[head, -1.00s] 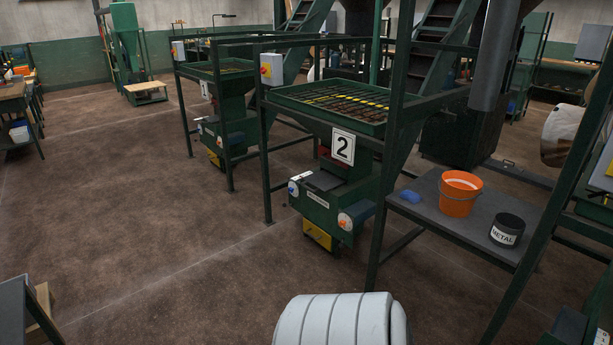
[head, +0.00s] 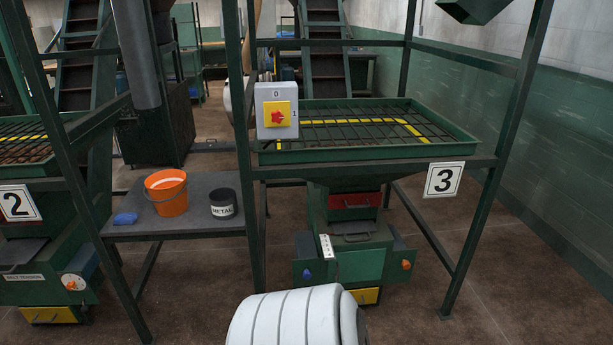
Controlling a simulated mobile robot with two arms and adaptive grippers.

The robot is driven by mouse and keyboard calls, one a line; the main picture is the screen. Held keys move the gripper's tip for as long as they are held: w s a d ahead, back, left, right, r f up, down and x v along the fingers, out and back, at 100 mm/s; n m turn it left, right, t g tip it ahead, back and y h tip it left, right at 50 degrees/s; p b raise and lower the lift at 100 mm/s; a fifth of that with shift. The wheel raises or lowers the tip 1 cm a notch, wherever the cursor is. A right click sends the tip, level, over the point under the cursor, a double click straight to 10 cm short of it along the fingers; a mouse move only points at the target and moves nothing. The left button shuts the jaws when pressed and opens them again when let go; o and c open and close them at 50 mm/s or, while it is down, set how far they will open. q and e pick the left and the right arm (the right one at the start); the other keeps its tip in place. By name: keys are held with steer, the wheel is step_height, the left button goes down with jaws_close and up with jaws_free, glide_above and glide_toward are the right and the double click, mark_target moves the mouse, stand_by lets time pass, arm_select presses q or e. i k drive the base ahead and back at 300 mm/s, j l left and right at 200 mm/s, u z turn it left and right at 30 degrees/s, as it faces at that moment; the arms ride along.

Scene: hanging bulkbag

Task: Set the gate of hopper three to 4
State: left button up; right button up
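Hopper three is a green steel stand with a wide grated tray (head: 360,150) on top and a white sign "3" (head: 443,180) at its right front. Below the tray, a dark funnel leads to a red plate (head: 352,201) above a green machine body (head: 362,266). A small white marked strip (head: 327,247) sits at the left of that body; its marks are too small to read. The gate's setting cannot be read from here. A blue knob (head: 307,274) is at the body's left and an orange knob (head: 406,265) at its right. Neither gripper is in view.
A grey switch box (head: 288,92) with a red knob on yellow hangs at the tray's left front. A side table (head: 180,224) holds an orange bucket (head: 167,199), a black "METAL" tub (head: 223,208) and a blue item (head: 125,218). Hopper two's sign (head: 17,204) is left. Floor is clear right.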

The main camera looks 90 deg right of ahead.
mark_target(350, 227)
steer(key=z, duration=3.2)
steer(key=i+l+z, duration=0.15)
steer(key=i, duration=0.35)
steer(key=i+l+z, duration=0.2)
steer(key=i, duration=0.3)
steer(key=i+l+z, duration=0.15)
steer(key=i, duration=0.4)
